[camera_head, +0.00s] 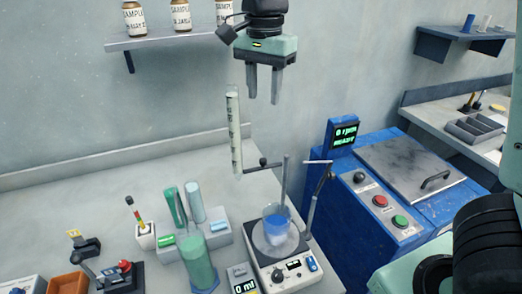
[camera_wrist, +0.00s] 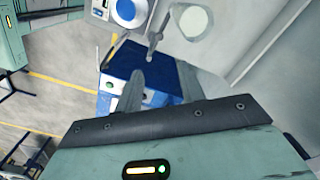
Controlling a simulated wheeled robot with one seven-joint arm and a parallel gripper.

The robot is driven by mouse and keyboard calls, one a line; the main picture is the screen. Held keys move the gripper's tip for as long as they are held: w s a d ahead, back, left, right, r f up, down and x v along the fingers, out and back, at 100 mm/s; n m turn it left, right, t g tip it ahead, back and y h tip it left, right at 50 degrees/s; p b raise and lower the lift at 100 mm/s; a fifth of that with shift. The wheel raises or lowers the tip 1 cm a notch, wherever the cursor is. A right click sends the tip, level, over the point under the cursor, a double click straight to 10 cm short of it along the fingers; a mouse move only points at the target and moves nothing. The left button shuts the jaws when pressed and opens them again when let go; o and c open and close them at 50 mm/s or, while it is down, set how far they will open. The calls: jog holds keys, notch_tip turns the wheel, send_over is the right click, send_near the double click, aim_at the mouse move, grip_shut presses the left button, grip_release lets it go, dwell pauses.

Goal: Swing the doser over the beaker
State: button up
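The doser, which I take to be the clear graduated tube (camera_head: 234,130), hangs upright on a thin side arm with a black knob (camera_head: 263,162) from a grey post (camera_head: 285,178). It is left of the beaker, not above it. The beaker (camera_head: 277,225) holds blue liquid and stands on the white stirrer (camera_head: 293,268); blue also shows at the top of the wrist view (camera_wrist: 126,10). My gripper (camera_head: 263,98) points down, open and empty, above the post and right of the tube's upper part, apparently apart from both.
A second clamp arm (camera_head: 320,185) stands right of the beaker. Green cylinders (camera_head: 196,258) and a 0 ml display (camera_head: 243,284) are left. The blue machine (camera_head: 385,190) with its screen (camera_head: 344,133) is right. A wall shelf (camera_head: 170,38) with sample bottles is behind, upper left.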

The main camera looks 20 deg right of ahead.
aim_at(264, 159)
notch_tip(264, 159, down, 17)
jog(key=p, duration=0.2)
jog(key=shift+f+p, duration=0.15)
jog(key=shift+p, duration=0.15)
jog(key=shift+s, duration=0.1)
grip_shut()
